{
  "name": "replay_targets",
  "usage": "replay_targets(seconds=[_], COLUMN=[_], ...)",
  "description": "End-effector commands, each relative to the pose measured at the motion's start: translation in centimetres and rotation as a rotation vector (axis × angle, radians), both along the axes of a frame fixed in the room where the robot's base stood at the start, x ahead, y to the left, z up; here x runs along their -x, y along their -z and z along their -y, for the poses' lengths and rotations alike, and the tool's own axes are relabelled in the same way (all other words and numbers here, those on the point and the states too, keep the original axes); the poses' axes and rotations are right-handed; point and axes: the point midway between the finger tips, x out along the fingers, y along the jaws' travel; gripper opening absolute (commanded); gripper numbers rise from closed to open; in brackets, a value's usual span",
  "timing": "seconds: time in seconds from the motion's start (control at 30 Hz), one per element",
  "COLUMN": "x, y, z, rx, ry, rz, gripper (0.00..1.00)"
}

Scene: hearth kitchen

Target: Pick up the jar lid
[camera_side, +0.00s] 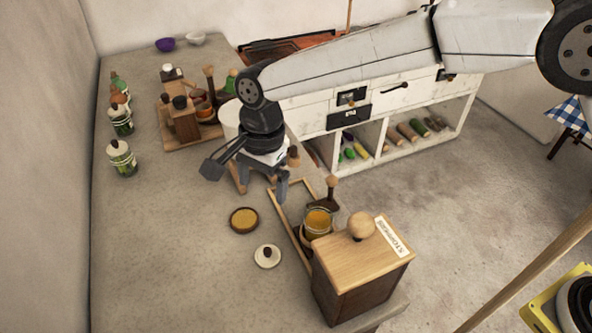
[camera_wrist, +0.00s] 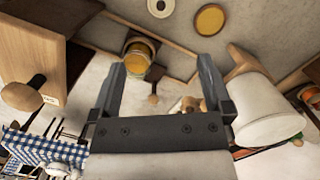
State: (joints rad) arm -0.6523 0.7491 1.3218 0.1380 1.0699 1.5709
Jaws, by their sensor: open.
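The jar lid appears to be a white round lid with a dark knob (camera_side: 268,257), lying on the counter near its front. Its edge shows at the top of the wrist view (camera_wrist: 160,8). An open glass jar with orange contents (camera_side: 317,221) stands to its right, and it also shows in the wrist view (camera_wrist: 138,50). My gripper (camera_side: 263,191) is open and empty, pointing down above the counter, farther back than the lid and apart from it. In the wrist view its two fingers (camera_wrist: 160,66) have nothing gripped between them.
A round brown-rimmed disc with an amber top (camera_side: 243,220) lies beside the lid. A wooden box with a round knob (camera_side: 362,263) stands right of it. A wooden frame (camera_side: 290,228) runs along the counter edge. Green jars (camera_side: 122,158) stand left. The left counter (camera_side: 160,250) is clear.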

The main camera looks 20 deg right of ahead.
Motion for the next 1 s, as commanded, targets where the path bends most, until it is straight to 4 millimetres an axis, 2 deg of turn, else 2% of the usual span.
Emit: replay_targets(seconds=[0.5, 0.63, 0.87, 1.0], x=[0.0, 0.0, 0.0, 0.0], y=[11.4, 12.7, 13.1, 14.0], z=[0.1, 0.0, 0.0, -0.1], rx=[0.001, -0.001, -0.002, -0.002], ry=[-0.003, -0.003, -0.003, -0.003], rz=[0.0, 0.002, 0.003, 0.003], gripper=[1.0, 1.0, 1.0, 1.0])
